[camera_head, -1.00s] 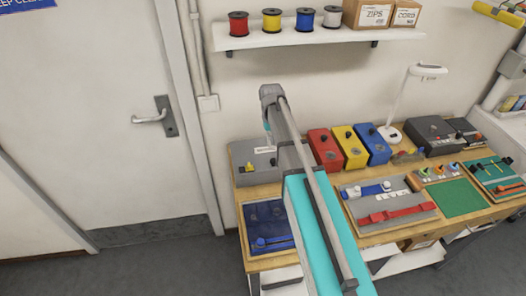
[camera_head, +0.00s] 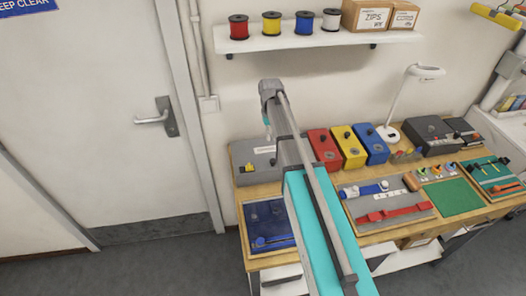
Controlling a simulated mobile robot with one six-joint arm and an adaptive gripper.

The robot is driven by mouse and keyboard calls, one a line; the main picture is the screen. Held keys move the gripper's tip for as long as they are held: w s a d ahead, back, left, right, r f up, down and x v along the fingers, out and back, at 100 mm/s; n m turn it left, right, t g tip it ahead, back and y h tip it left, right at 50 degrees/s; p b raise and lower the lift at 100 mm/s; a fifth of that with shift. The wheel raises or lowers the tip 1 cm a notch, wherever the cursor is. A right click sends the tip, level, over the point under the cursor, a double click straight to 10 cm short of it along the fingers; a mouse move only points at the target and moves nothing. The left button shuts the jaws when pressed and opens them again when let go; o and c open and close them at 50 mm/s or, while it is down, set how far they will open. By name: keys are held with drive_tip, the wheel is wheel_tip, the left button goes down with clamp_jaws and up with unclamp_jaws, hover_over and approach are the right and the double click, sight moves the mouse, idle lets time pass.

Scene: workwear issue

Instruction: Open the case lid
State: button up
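My arm reaches out over the left part of the workbench, and its wrist end hangs in front of the wall. My gripper's fingers are hidden behind the arm, so their opening does not show. Which thing is the case is not certain. A grey box (camera_head: 243,152) with a white label and a small yellow part stands at the bench's back left, partly behind my arm. A dark grey box (camera_head: 428,130) with a black knob stands at the back right. Both look closed on top.
Red (camera_head: 322,145), yellow (camera_head: 346,142) and blue (camera_head: 370,142) boxes stand in a row between them. A desk lamp (camera_head: 391,130) stands behind. A dark blue tray (camera_head: 262,213) and a green mat (camera_head: 453,197) lie in front. A shelf (camera_head: 300,41) hangs above.

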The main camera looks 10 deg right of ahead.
drive_tip(key=shift+w+r, duration=0.15)
drive_tip(key=shift+r, duration=0.2)
drive_tip(key=shift+r+p, duration=0.1)
drive_tip(key=shift+p, duration=0.2)
drive_tip(key=shift+w+r+p, duration=0.35)
drive_tip(key=shift+r+p, duration=0.35)
drive_tip(key=shift+w+r+p, duration=0.3)
drive_tip(key=shift+r+p, duration=0.35)
drive_tip(key=shift+w+r+p, duration=0.35)
drive_tip(key=shift+r+p, duration=0.35)
drive_tip(key=shift+p, duration=0.05)
drive_tip(key=shift+w+r+p, duration=0.3)
drive_tip(key=shift+r+p, duration=0.4)
drive_tip(key=shift+r, duration=0.1)
drive_tip(key=shift+w+r+p, duration=0.35)
drive_tip(key=shift+r+p, duration=0.3)
drive_tip(key=shift+p, duration=0.05)
drive_tip(key=shift+w+r+p, duration=0.3)
drive_tip(key=shift+r+p, duration=0.35)
drive_tip(key=shift+p, duration=0.05)
drive_tip(key=shift+r, duration=0.1)
